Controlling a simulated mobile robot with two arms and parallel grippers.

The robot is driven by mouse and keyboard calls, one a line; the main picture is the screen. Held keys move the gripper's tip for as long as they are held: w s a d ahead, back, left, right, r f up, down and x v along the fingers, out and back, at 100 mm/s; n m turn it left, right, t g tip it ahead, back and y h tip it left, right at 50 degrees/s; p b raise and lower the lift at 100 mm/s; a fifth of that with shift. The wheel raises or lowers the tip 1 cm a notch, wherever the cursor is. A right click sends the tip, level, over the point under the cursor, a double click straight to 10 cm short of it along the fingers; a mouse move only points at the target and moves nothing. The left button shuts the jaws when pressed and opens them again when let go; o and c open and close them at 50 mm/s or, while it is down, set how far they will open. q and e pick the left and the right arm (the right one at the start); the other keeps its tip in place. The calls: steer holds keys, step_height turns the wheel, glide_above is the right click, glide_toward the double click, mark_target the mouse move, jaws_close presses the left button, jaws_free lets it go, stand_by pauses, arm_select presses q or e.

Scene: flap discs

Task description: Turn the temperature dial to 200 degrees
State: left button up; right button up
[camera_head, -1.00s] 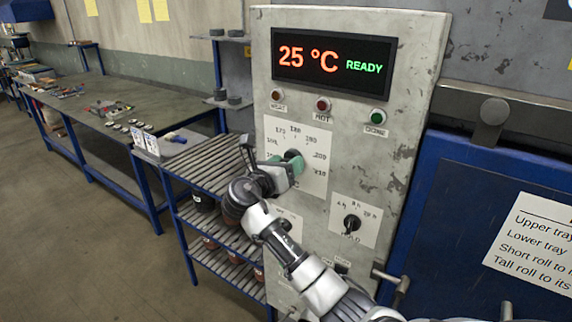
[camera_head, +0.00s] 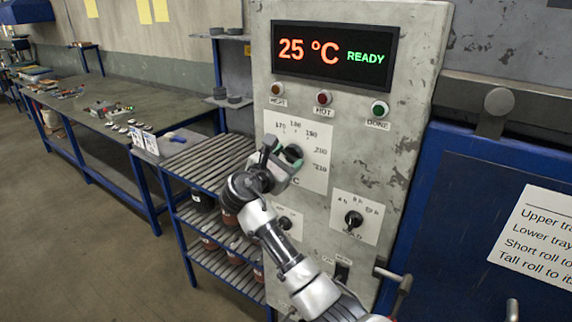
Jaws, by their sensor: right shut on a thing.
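The temperature dial (camera_head: 293,153) is a dark round knob on a white scale plate (camera_head: 316,165) in the upper middle of the grey control panel. My right gripper (camera_head: 286,158) is shut on the dial, with green fingertip pads at the knob. The gripper and wrist hide the left and lower part of the scale. I cannot tell which number the dial's pointer faces. The display (camera_head: 334,57) above reads 25 °C and READY. My left gripper is not in view.
Three indicator buttons (camera_head: 323,98) sit above the dial. A smaller dial (camera_head: 353,219) is below right, and another (camera_head: 285,222) is below, beside my arm. A slatted rack (camera_head: 203,162) stands left of the panel. A blue oven door (camera_head: 480,215) is at right.

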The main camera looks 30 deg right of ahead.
steer(key=m+b, duration=0.2)
steer(key=m, duration=0.1)
steer(key=m+b, duration=0.1)
steer(key=shift+f+m, duration=0.25)
steer(key=shift+m, duration=0.05)
steer(key=m+b, duration=0.3)
steer(key=shift+m, duration=0.3)
steer(key=m+b, duration=1.3)
steer(key=m, duration=0.1)
steer(key=shift+m+b, duration=1.55)
steer(key=shift+m, duration=0.95)
steer(key=o, duration=0.9)
steer(key=shift+r, duration=0.2)
steer(key=shift+o, duration=0.2)
steer(key=shift+a, duration=0.1)
